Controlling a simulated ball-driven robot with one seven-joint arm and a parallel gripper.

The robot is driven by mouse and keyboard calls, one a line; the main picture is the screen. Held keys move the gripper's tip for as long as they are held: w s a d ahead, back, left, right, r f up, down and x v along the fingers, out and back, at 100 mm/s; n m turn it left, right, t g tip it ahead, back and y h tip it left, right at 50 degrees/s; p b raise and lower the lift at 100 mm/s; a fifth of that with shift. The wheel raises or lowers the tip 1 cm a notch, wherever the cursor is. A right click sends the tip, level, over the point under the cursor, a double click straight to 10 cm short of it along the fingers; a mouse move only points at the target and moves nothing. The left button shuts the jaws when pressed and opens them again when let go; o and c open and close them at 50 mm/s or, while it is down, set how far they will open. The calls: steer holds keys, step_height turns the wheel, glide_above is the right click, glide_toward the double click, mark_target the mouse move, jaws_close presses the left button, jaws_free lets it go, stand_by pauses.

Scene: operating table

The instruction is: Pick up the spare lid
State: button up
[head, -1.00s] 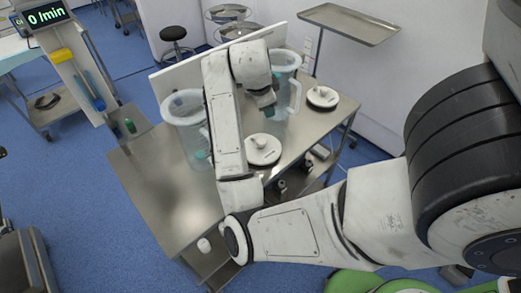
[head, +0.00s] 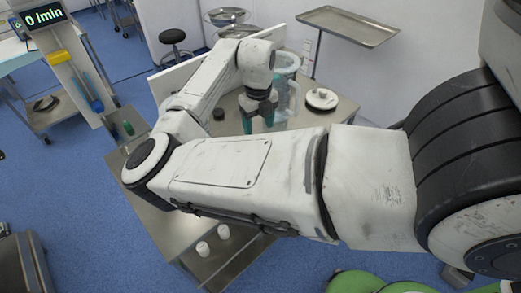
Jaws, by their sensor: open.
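A round white lid (head: 322,98) with a knob lies at the far right of the steel table (head: 343,112). A second white lid, seen earlier nearer the table's middle, is now hidden behind my arm. I cannot tell which is the spare lid. My gripper (head: 258,122) points down over the table, left of the visible lid and apart from it. Its teal-tipped jaws are open, and I see nothing between them. What is below the fingertips is hidden by my forearm.
A clear jug (head: 286,88) stands between my gripper and the visible lid, towards the back. A second clear jug at the left is hidden by my arm. A steel tray (head: 348,26) stands behind. Small white pots (head: 203,248) sit on the lower shelf.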

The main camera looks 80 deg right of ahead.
steer(key=shift+s+f+p, duration=0.15)
steer(key=shift+f+p, duration=0.3)
steer(key=shift+f, duration=1.3)
steer(key=shift+s+f+p, duration=0.15)
steer(key=shift+f+p, duration=0.25)
steer(key=shift+f, duration=1.35)
jaws_close()
